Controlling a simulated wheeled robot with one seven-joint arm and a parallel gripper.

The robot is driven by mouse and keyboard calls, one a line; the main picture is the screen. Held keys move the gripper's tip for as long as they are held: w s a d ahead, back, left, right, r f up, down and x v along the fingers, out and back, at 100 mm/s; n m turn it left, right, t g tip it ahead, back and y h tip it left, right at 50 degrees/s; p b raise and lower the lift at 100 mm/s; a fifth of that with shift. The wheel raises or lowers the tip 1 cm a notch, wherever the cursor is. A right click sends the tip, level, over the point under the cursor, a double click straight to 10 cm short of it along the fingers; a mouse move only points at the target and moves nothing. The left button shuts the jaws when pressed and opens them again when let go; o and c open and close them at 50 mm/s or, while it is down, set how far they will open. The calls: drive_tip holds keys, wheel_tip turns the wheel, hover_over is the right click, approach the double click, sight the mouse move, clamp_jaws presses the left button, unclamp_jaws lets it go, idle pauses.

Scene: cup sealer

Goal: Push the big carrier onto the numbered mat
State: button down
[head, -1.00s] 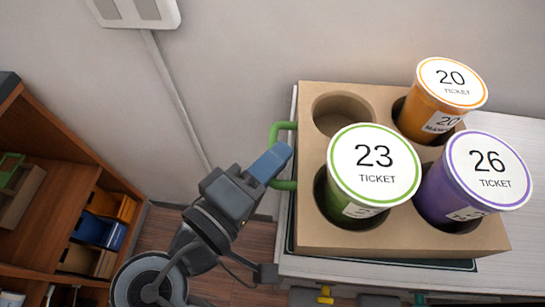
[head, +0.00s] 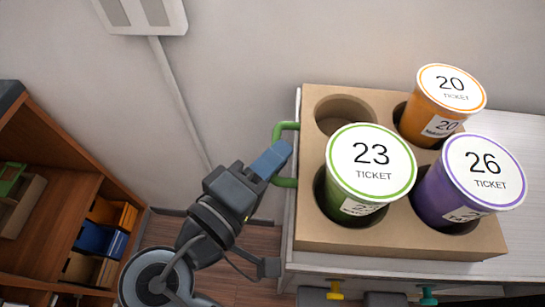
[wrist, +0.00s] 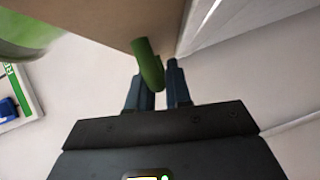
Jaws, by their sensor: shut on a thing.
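The big carrier (head: 400,243) is a tan cardboard block with four round wells and a green handle (head: 276,140) on its left side. It stands on the white cabinet top. Its far left well is empty. The others hold an orange cup 20 (head: 438,110), a green cup 23 (head: 370,165) and a purple cup 26 (head: 470,180). My gripper (head: 284,152) is shut on the green handle; in the wrist view the handle (wrist: 148,65) sits between the two fingers. I cannot make out the numbered mat now in the head view.
The pale cabinet top (head: 520,150) is free to the right of the carrier. The wall is close behind. Yellow (head: 335,290) and teal (head: 428,297) fittings stick out at the cabinet's front. A wooden shelf (head: 60,210) stands at left.

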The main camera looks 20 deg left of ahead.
drive_tip(key=shift+w+a+y, duration=0.15)
drive_tip(key=shift+a+y, duration=0.15)
drive_tip(key=shift+a, duration=0.5)
drive_tip(key=c, duration=1.3)
unclamp_jaws()
drive_tip(key=shift+w+f, duration=0.1)
drive_tip(key=o, duration=0.3)
drive_tip(key=shift+d, duration=0.1)
drive_tip(key=shift+o, duration=0.2)
drive_tip(key=b+v, duration=0.1)
drive_tip(key=v, duration=0.6)
drive_tip(key=shift+s, duration=0.35)
